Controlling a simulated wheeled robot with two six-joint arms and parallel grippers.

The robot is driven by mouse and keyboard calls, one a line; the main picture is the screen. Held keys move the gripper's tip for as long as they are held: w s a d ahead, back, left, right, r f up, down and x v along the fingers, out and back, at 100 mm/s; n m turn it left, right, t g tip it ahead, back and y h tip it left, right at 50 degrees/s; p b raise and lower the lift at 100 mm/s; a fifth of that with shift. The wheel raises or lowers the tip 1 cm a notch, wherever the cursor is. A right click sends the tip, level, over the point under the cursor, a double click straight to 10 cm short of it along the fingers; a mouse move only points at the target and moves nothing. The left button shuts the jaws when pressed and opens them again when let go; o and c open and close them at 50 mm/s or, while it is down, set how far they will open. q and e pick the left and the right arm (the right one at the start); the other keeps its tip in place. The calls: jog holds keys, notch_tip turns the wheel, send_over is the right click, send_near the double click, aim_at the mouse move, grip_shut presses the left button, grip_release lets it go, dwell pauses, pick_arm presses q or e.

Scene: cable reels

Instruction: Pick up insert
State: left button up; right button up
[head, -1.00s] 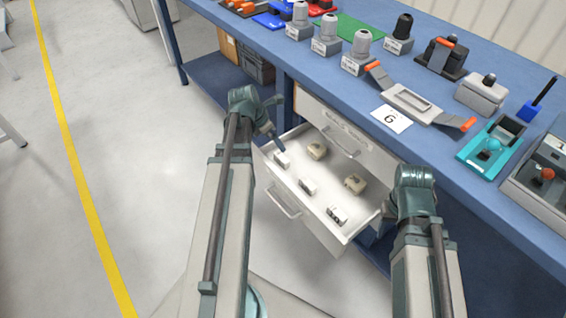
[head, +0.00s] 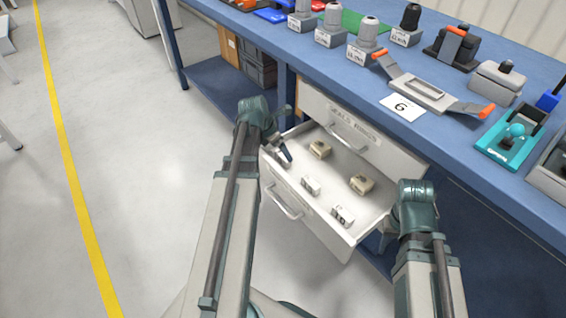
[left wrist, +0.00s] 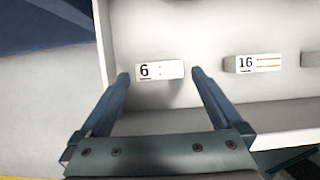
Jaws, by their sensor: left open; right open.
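The white insert (left wrist: 160,71) marked 6 lies flat on the drawer floor near a wall. In the left wrist view my left gripper (left wrist: 159,75) is open, with its fingertips at either side of this insert. In the head view the left gripper (head: 281,148) is over the drawer's left part and covers the insert. A white insert marked 16 (left wrist: 256,63) lies to the right of it. My right gripper (head: 414,206) is beside the drawer's right end; its fingertips are hard to make out and it holds nothing visible.
The open drawer (head: 325,238) also holds another white insert (head: 342,215) and two beige inserts (head: 320,149) (head: 361,185). The blue bench (head: 478,140) above carries a card (head: 401,107) reading 6, a grey handled tray (head: 432,92) and several fixtures. Open floor lies left.

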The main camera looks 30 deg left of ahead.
aim_at(282, 156)
pick_arm(q)
jog(key=f, duration=0.1)
jog(key=f+b, duration=0.2)
jog(key=shift+w, duration=0.25)
jog(key=shift+w+d+f, duration=0.15)
jog(key=shift+w+f, duration=0.05)
pick_arm(e)
notch_tip(282, 156, down, 3)
jog(key=shift+f, duration=0.15)
pick_arm(q)
jog(key=shift+r, duration=0.1)
pick_arm(e)
jog(key=shift+d, duration=0.1)
pick_arm(q)
jog(key=c, duration=1.1)
notch_tip(282, 156, up, 10)
jog(key=p, duration=0.9)
jog(key=shift+p, duration=0.4)
pick_arm(e)
notch_tip(282, 156, up, 10)
